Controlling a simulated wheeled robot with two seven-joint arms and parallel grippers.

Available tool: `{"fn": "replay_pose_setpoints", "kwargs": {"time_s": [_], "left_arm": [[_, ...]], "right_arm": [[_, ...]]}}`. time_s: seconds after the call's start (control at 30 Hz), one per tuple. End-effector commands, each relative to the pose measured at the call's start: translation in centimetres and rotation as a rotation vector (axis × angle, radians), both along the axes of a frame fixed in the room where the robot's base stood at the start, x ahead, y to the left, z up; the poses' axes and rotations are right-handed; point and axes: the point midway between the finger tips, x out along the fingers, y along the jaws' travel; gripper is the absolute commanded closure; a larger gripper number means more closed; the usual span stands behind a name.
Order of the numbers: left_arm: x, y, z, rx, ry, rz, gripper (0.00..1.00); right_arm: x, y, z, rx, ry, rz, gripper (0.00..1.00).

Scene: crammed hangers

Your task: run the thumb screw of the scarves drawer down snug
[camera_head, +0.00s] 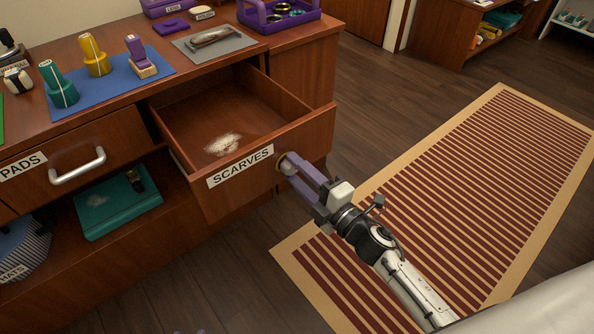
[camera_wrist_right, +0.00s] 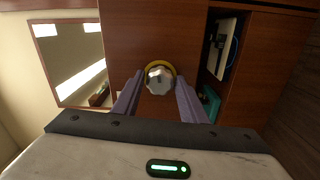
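The scarves drawer (camera_head: 240,172) is pulled open, with a "SCARVES" label on its front. A white, dusty-looking patch (camera_head: 223,144) lies on its floor. The thumb screw (camera_head: 284,164) is at the right end of the drawer front; in the right wrist view its silver knob (camera_wrist_right: 160,80) sits inside a yellow ring. My right gripper (camera_head: 296,172) reaches the drawer front there. Its purple fingers (camera_wrist_right: 159,92) stand on either side of the knob with gaps, so it is open. Whether the fingertips reach past the knob is unclear. My left gripper is not in view.
The closed pads drawer (camera_head: 75,165) is to the left. The dresser top carries a blue mat (camera_head: 110,85) with coloured pieces, a grey mat (camera_head: 200,44) with a metal item, and a purple caddy (camera_head: 290,25). A striped rug (camera_head: 470,190) covers the floor at right.

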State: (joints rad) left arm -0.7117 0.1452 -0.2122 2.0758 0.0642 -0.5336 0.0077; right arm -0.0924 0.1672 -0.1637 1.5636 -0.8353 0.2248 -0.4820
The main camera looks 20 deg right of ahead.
Motion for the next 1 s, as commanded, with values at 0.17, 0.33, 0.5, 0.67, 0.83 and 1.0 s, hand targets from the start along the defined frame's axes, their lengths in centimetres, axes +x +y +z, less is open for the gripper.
{"fn": "replay_pose_setpoints", "kwargs": {"time_s": [0.17, 0.33, 0.5, 0.67, 0.83, 1.0], "left_arm": [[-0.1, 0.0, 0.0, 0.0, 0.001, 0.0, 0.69], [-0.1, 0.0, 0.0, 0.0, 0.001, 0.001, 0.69], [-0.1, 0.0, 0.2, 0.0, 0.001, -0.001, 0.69], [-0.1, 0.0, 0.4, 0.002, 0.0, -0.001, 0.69], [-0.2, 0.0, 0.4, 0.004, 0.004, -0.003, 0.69], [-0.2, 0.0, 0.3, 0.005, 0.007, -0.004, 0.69]], "right_arm": [[0.0, 0.0, 0.0, -0.001, 0.0, 0.0, 0.48], [-0.1, 0.0, 0.0, -0.001, 0.0, 0.0, 0.48], [-1.4, -0.5, -0.1, -0.001, 0.002, 0.0, 0.48], [-4.3, -1.5, -0.1, -0.002, 0.003, 0.0, 0.48], [-7.3, -2.6, -0.1, -0.001, 0.003, 0.0, 0.48], [-9.2, -3.3, -0.1, -0.001, 0.002, 0.0, 0.48]]}}
